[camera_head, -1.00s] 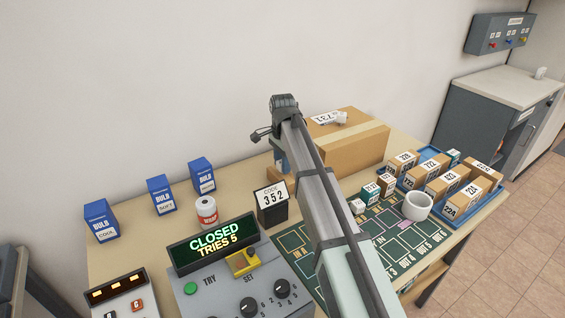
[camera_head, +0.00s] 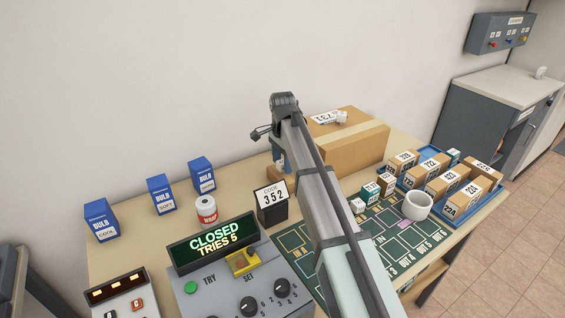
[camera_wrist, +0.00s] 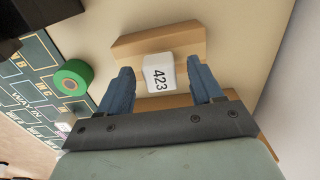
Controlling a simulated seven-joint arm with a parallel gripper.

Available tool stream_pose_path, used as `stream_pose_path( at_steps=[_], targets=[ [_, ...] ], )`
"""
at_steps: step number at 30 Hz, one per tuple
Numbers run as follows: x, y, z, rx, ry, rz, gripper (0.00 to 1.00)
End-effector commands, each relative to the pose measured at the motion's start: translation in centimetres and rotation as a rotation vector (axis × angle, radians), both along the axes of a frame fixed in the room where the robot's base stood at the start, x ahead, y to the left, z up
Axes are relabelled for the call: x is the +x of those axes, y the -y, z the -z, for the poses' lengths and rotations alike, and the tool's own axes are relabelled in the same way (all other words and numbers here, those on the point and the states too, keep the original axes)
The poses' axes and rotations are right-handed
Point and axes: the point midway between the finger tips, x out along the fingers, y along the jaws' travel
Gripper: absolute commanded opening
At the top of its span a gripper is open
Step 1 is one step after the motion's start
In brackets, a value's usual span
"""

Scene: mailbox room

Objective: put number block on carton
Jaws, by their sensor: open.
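A white block (camera_wrist: 159,74) marked 423 shows in the wrist view, between two light-brown wooden bars (camera_wrist: 158,41). My gripper (camera_wrist: 162,72) is open, with one blue finger on each side of the block. Whether the fingers touch it I cannot tell. The large brown carton (camera_head: 345,155), labelled 731, stands at the back of the table in the head view. A small white item (camera_head: 340,117) lies on its top; I cannot make out what it is.
A code stand (camera_head: 272,205) reading 352 stands left of my arm. A control box (camera_head: 235,285) shows CLOSED, TRIES 5. Several numbered parcels (camera_head: 440,180) fill blue trays on the right, near a white cup (camera_head: 417,206). A green ring (camera_wrist: 72,77) lies near my fingers.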

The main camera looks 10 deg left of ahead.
Motion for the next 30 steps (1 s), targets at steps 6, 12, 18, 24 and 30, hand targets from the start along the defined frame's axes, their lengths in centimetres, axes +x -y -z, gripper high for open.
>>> stream_pose_path(
  at_steps=[6,12,18,24,30],
  targets=[
    [0.1,-0.1,-3.3,0.001,0.002,0.000,0.65],
    [0.2,-0.1,-7.1,0.001,0.003,0.000,0.65],
    [0.1,-0.1,-10.0,0.001,0.002,0.000,0.65],
    [0.1,0.0,-11.4,0.000,0.000,0.000,0.65],
    [0.0,0.0,-11.7,0.000,0.000,0.000,0.65]
  ],
)
